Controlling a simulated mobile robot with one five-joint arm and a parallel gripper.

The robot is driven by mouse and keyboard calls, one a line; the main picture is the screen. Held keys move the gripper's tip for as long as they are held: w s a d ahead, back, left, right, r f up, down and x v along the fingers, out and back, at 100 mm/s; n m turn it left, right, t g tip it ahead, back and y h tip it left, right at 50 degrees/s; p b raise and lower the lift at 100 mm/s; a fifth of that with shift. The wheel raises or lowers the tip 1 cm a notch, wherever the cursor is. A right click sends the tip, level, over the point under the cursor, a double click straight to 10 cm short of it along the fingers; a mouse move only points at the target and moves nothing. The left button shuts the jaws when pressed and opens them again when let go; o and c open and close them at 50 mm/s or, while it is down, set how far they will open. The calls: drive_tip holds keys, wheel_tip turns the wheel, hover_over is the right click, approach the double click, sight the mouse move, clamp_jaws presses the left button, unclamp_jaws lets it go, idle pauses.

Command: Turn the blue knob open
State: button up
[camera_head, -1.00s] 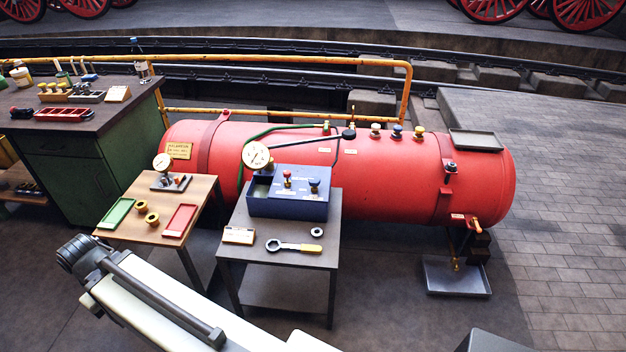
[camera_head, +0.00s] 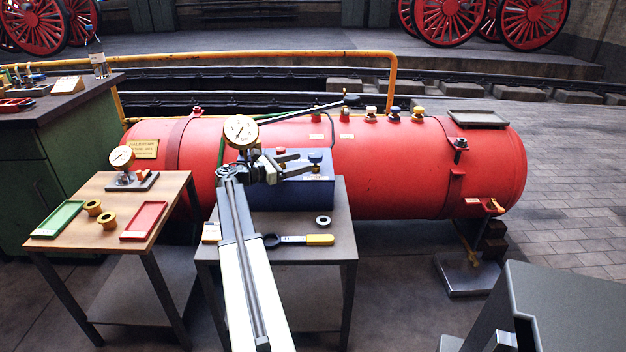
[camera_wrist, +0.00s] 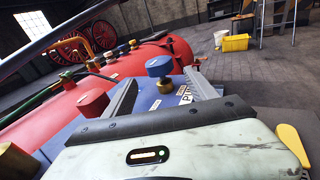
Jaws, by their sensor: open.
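A blue box (camera_head: 262,195) stands on the small grey table, with a red knob (camera_head: 281,153) and a blue knob (camera_head: 315,157) on top. In the wrist view the blue knob (camera_wrist: 159,66) sits on a brass stem, lined up between my two fingertips. The red knob (camera_wrist: 92,101) is outside the left finger. My gripper (camera_head: 304,167) is open, above the box and reaching toward the blue knob; its fingers also show in the wrist view (camera_wrist: 160,78). I cannot tell whether a finger touches the knob.
A dial gauge (camera_head: 241,131) rises close to my wrist. The red boiler (camera_head: 390,165) lies behind, with several small knobs on top, including another blue one (camera_head: 395,113). A yellow-handled wrench (camera_head: 305,240) and a ring (camera_head: 323,221) lie on the grey table (camera_head: 335,205).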

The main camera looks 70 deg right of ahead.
drive_tip(key=shift+s+d+g, duration=0.3)
drive_tip(key=shift+s+d, duration=0.15)
drive_tip(key=shift+d, duration=0.15)
drive_tip(key=shift+s+d+r, duration=0.1)
drive_tip(key=shift+r, duration=0.1)
drive_tip(key=x, duration=0.7)
drive_tip(key=shift+s+d, duration=0.2)
drive_tip(key=shift+d, duration=0.05)
drive_tip(key=shift+s, duration=0.1)
drive_tip(key=c, duration=1.4)
drive_tip(key=shift+a+n, duration=0.1)
drive_tip(key=shift+n, duration=0.2)
